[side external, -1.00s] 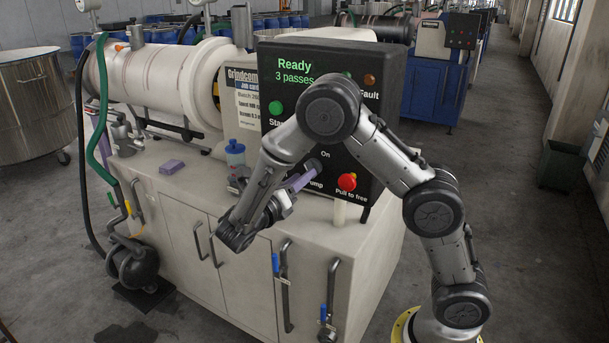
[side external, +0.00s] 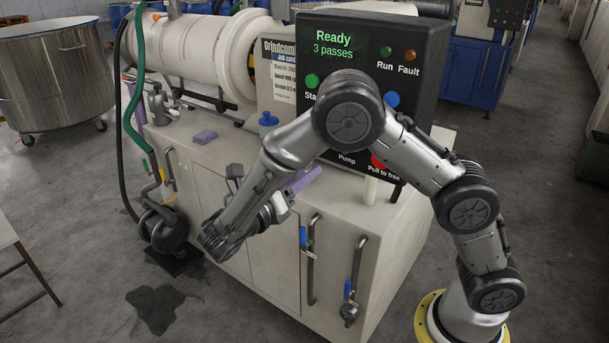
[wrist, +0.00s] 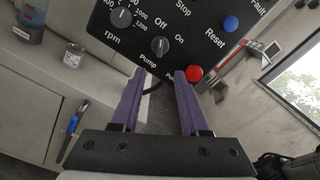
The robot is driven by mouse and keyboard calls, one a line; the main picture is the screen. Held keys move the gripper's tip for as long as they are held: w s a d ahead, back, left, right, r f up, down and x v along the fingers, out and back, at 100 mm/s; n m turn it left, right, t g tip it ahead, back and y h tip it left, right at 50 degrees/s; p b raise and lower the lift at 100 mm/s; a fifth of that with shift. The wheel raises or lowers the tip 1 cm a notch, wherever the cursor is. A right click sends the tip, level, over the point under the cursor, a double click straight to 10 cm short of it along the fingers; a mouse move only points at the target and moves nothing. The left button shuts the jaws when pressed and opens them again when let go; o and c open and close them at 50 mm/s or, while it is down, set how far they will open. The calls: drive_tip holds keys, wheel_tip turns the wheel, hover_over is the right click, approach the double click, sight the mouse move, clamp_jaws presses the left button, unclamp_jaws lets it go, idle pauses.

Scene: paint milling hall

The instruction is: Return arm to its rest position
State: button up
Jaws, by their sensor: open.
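My gripper (wrist: 160,74) shows in the wrist view with two purple fingers spread apart and nothing between them. In the side view, a purple finger of my gripper (side external: 304,180) shows beside the lower front of the dark control panel (side external: 432,50), partly behind my arm. My arm is bent, with its wrist low in front of the cabinet. In the wrist view, the panel (wrist: 205,50) lies beyond the fingertips, with the pump knob (wrist: 160,46) above the gap and the red button (wrist: 194,73) near the right fingertip. The panel screen reads "Ready, 3 passes".
The pale cabinet (side external: 275,262) has handles and blue-levered valves on its front. A steel drum (side external: 55,75) stands at far left. A dark puddle (side external: 155,308) lies on the open floor.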

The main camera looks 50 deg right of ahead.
drive_tip(key=s+d+r+m+g+y, duration=0.3)
drive_tip(key=s+d+r+m, duration=0.25)
drive_tip(key=d+r, duration=0.2)
drive_tip(key=s+d+r+m+y, duration=0.2)
drive_tip(key=s+d+m+y, duration=0.15)
drive_tip(key=s, duration=0.55)
drive_tip(key=s+a+f+m+t+y, duration=0.4)
drive_tip(key=s+m+y, duration=0.3)
drive_tip(key=s, duration=0.1)
drive_tip(key=w+a+f+m+t+y, duration=0.1)
drive_tip(key=a+f+m+t+y, duration=0.1)
drive_tip(key=a+m+t+y, duration=0.2)
drive_tip(key=a+m, duration=0.3)
drive_tip(key=m, duration=0.1)
drive_tip(key=shift+w+a+f+t, duration=0.2)
drive_tip(key=shift+a+t, duration=0.1)
drive_tip(key=shift+a, duration=0.1)
